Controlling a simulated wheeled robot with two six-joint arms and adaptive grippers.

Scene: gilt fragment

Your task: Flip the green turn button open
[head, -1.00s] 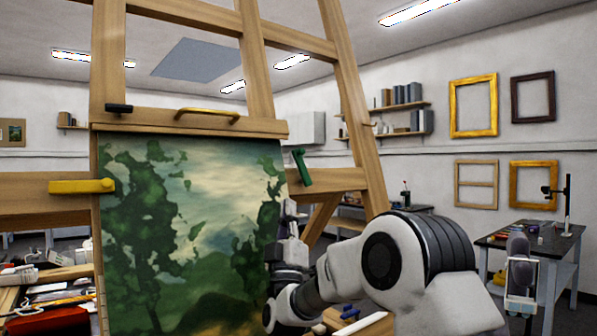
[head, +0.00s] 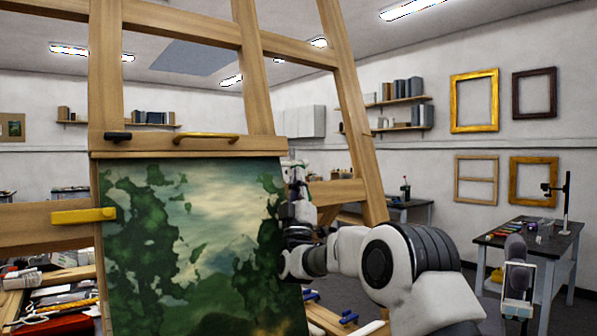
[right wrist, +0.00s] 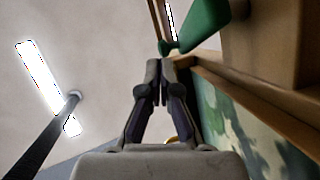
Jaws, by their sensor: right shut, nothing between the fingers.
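The green turn button (right wrist: 204,26) shows in the right wrist view at the top, beside the wooden edge of the painting's frame. Its narrower end reaches down close to my fingertips. My right gripper (right wrist: 160,68) is shut and empty just below that end; I cannot tell if they touch. In the head view my right gripper (head: 293,172) is upright at the panel's upper right edge, and it mostly hides the green button. The painted panel (head: 190,240) stands on the easel. My left gripper is not in view.
A yellow turn button (head: 83,216) lies level across the panel's left edge. A black piece (head: 118,137) and a brass handle (head: 207,137) sit on the top rail. The easel's right leg (head: 352,110) rises behind my right gripper. A cluttered table (head: 40,290) is at lower left.

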